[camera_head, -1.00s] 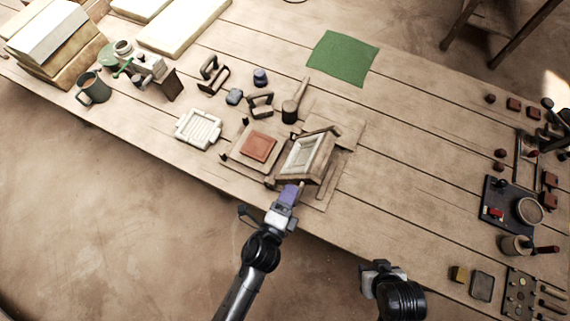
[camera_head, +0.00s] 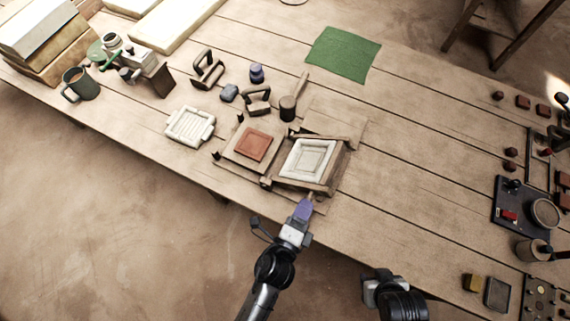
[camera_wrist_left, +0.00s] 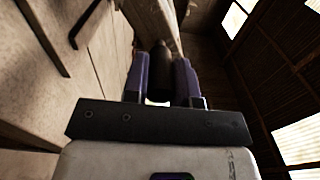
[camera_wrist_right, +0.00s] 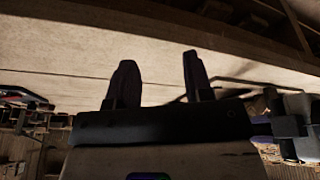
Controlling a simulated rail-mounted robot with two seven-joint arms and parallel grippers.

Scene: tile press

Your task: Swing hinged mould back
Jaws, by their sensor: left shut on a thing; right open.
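The hinged mould (camera_head: 308,160), a wooden frame with a pale panel inside, lies tilted back to the right of the press base in the head view. A red-brown clay tile (camera_head: 250,146) sits on the wooden base (camera_head: 233,160), uncovered. My left gripper (camera_head: 305,207) is at the mould's near edge. In the left wrist view its purple fingers (camera_wrist_left: 160,80) are closed around a dark round handle (camera_wrist_left: 159,72). My right gripper (camera_head: 375,287) is off the table's front edge; the right wrist view shows its fingers (camera_wrist_right: 157,80) apart with nothing between them.
A white ribbed tray (camera_head: 190,126) lies left of the base. A wooden mallet-like tool (camera_head: 288,106) and small dark-handled tools (camera_head: 257,102) stand behind it. A green cloth (camera_head: 342,54) lies at the back.

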